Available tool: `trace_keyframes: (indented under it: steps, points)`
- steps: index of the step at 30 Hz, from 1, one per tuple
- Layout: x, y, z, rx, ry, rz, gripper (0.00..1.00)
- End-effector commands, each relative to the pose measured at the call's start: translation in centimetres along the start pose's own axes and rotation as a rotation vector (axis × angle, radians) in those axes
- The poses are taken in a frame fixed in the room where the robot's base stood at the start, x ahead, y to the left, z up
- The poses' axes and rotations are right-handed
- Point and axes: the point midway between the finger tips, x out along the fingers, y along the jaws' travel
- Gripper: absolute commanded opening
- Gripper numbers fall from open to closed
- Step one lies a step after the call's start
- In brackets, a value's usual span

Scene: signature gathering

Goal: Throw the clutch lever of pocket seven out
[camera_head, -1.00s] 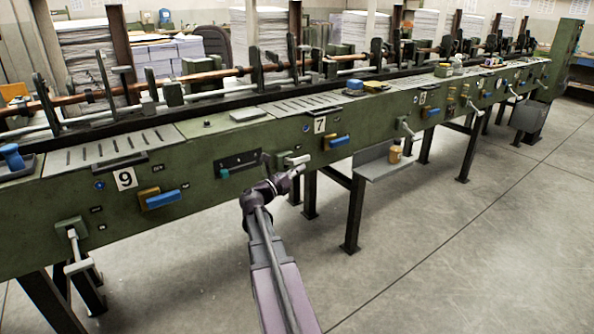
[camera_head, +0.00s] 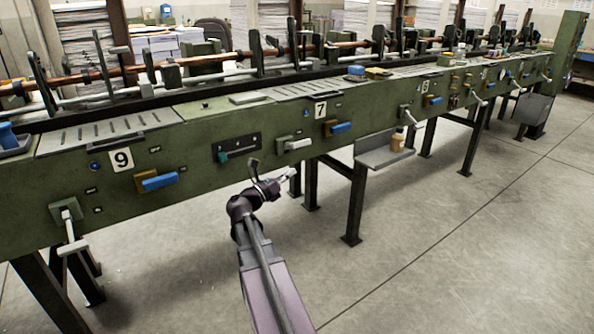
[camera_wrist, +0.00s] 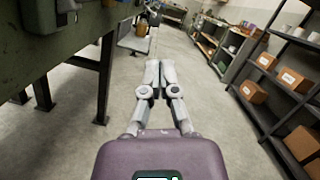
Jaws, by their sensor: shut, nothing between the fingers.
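The plate marked 7 (camera_head: 320,110) is on the green machine's front. Just right of it is a blue handle (camera_head: 340,127). Below and left of it is a short pale-grey lever (camera_head: 298,144) on a green mount, pointing right; I take this as pocket seven's clutch lever. What looks like the same lever (camera_wrist: 66,7) is at the top left in the wrist view. My gripper (camera_head: 289,173) is in front of the machine, below that lever and apart from it. Its fingers (camera_wrist: 153,66) are together and empty in the wrist view.
A grey shelf (camera_head: 375,154) with a bottle (camera_head: 398,139) juts out right of pocket seven. Dark legs (camera_head: 355,205) stand below. The floor in front is clear.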

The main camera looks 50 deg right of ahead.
Motion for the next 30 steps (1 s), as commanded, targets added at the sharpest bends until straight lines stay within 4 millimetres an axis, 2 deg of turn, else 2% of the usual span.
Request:
trace_keyframes:
  steps: [1,6,12,30]
  points:
    - [-0.9,0.0,-0.1,0.000,-0.001,0.002,0.00]
    - [-3.0,0.0,-0.1,0.000,0.000,0.002,0.00]
    - [-4.4,0.0,0.0,0.001,-0.001,0.002,0.00]
    - [-4.8,0.0,0.1,0.000,-0.001,0.002,0.00]
